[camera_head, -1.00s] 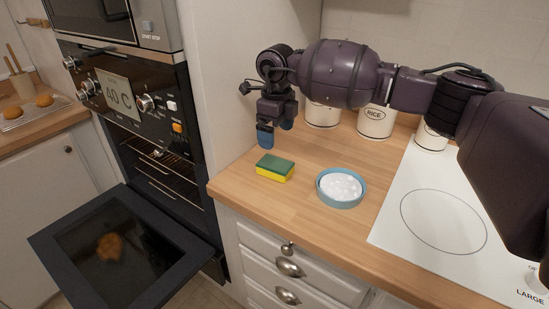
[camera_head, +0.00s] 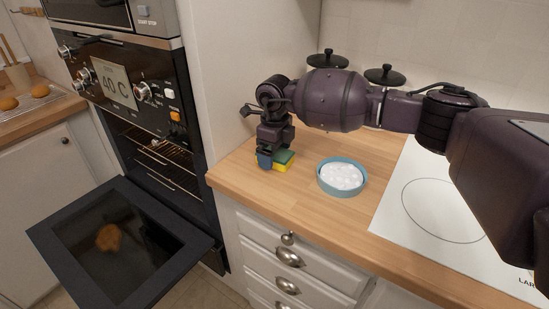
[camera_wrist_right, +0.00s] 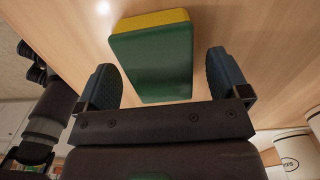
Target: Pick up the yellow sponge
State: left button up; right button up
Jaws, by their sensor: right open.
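The yellow sponge with a green top (camera_head: 283,160) lies on the wooden counter near its left end, partly hidden behind my right gripper in the head view. My right gripper (camera_head: 270,160) is just above and around it, pointing down. In the right wrist view the sponge (camera_wrist_right: 155,58) shows its green face and a yellow side, between the two blue-padded fingertips (camera_wrist_right: 160,82). The fingers are spread, with a gap on each side of the sponge. My left gripper is in neither view.
A blue round dish (camera_head: 341,178) with white contents stands to the right of the sponge. The oven door (camera_head: 120,240) hangs open at left. Canisters with black lids (camera_head: 385,76) stand behind my arm.

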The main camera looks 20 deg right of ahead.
aim_at(277, 153)
jog(key=shift+f, duration=0.35)
jog(key=c, duration=1)
jog(key=shift+s+d+r, duration=0.15)
jog(key=shift+r, duration=0.35)
notch_tip(277, 153, up, 7)
jog(key=shift+s+d+f+p, duration=0.1)
jog(key=shift+s+f+p, duration=0.1)
jog(key=shift+p, duration=0.3)
jog(key=s+d, duration=0.3)
jog(key=s, duration=0.1)
jog(key=s+d+p, duration=0.1)
jog(key=s+d, duration=0.3)
jog(key=s, duration=0.1)
jog(key=s+d, duration=0.4)
jog(key=s, duration=0.1)
jog(key=shift+f+p, duration=0.25)
jog(key=shift+p, duration=0.15)
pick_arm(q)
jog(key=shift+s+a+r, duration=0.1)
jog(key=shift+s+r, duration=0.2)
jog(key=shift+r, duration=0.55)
pick_arm(e)
jog(key=shift+s+d, duration=0.4)
jog(key=shift+s, duration=0.2)
